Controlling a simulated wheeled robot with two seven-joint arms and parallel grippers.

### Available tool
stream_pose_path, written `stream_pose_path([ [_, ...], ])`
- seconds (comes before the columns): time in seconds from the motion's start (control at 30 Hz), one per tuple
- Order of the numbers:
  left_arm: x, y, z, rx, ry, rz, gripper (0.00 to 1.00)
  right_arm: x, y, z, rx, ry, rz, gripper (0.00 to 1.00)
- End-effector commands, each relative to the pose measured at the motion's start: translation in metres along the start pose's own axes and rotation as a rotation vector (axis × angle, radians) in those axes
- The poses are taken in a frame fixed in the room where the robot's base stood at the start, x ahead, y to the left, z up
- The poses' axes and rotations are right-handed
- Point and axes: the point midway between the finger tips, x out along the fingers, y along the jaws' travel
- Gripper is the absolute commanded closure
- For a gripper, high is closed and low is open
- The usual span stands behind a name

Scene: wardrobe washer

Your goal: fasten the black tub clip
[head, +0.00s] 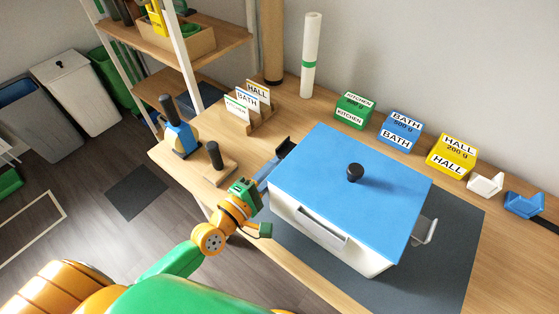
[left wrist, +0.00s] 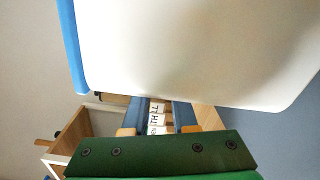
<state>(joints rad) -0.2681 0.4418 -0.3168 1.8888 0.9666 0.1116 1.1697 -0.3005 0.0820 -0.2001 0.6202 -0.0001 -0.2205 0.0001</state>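The white tub (head: 380,262) with a blue lid (head: 330,180) and black knob stands on the table. The black tub clip (head: 284,147) juts out from the tub's left end and does not lie over the lid. My left gripper (head: 270,172) is close beside that end, its blue fingers just short of the clip. In the left wrist view the fingers (left wrist: 160,108) are apart, with only distant cards showing between them. The white tub wall (left wrist: 200,50) and blue lid edge (left wrist: 72,45) are close by there. My right gripper is out of view.
A dark mat (head: 450,255) lies under the tub. Label cards (head: 250,100), a black-handled stamp (head: 213,158) and a blue-orange tool (head: 178,130) stand to the left. Green, blue and yellow boxes (head: 452,155) line the back. A light clip (head: 428,230) sticks out at the tub's right.

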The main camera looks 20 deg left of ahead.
Motion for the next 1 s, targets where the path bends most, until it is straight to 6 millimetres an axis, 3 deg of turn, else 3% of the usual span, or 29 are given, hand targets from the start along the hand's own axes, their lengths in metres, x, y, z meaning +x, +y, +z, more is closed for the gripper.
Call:
stream_pose_path([
  [0.37,0.0087,-0.0004,0.0006,0.000,-0.001,-0.001,0.74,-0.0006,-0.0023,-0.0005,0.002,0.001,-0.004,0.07],
  [0.47,0.0086,-0.0004,0.0005,0.000,-0.001,-0.001,1.00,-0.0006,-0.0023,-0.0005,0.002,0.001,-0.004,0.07],
  [1.0,0.0086,0.0036,-0.0013,0.088,-0.001,0.000,1.00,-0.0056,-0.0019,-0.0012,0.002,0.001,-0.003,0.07],
])
